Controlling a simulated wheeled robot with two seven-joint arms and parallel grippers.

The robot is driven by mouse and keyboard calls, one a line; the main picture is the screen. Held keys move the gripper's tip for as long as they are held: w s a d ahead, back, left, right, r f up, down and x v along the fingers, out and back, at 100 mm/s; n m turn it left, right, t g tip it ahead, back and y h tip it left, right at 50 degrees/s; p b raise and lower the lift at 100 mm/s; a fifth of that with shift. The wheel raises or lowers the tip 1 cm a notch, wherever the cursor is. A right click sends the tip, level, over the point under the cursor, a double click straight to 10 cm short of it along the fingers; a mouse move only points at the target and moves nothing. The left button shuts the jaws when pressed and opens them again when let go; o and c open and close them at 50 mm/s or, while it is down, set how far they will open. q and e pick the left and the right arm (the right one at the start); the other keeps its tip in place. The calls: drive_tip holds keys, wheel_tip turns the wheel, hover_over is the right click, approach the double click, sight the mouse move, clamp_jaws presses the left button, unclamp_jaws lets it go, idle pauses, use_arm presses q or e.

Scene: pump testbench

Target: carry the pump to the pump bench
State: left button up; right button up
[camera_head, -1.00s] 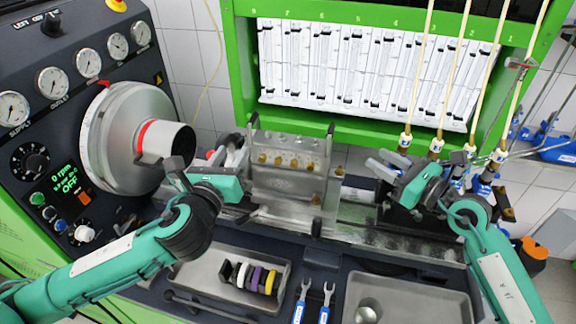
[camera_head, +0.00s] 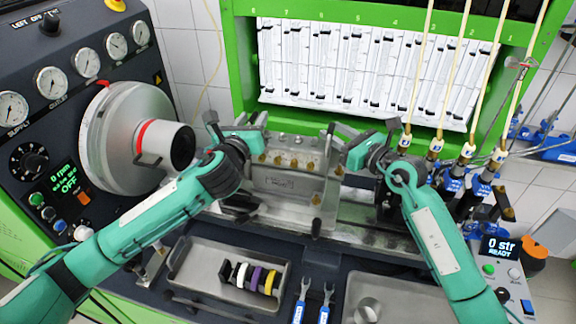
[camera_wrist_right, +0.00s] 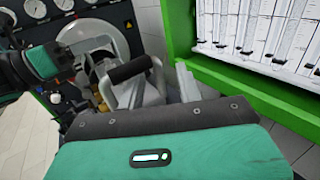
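The pump (camera_head: 288,185) is a grey metal block with a row of brass fittings along its top. It stands upright on the metal rail of the bench, with a dark upright handle at each end. My left gripper (camera_head: 262,130) is at the pump's left end, close to that handle. Its fingers appear apart, though partly hidden. My right gripper (camera_head: 343,148) is just right of the pump's right handle, with its fingers apart.
The pump bench's silver flywheel (camera_head: 135,135) and gauge panel stand at left. A tray with coloured rings (camera_head: 190,270), blue-handled wrenches (camera_head: 325,305) and another tray (camera_head: 420,300) lie in front. Hoses (camera_head: 412,85) hang at right before the green frame (camera_head: 240,70).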

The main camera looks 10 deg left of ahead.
use_arm(q)
drive_tip(key=shift+c, duration=0.4)
use_arm(e)
drive_tip(key=shift+c, duration=0.4)
use_arm(q)
clamp_jaws()
use_arm(e)
clamp_jaws()
idle(0.3)
use_arm(q)
drive_tip(key=shift+r, duration=0.2)
drive_tip(key=shift+w, duration=0.1)
use_arm(e)
drive_tip(key=shift+w+r, duration=0.1)
drive_tip(key=shift+r, duration=0.15)
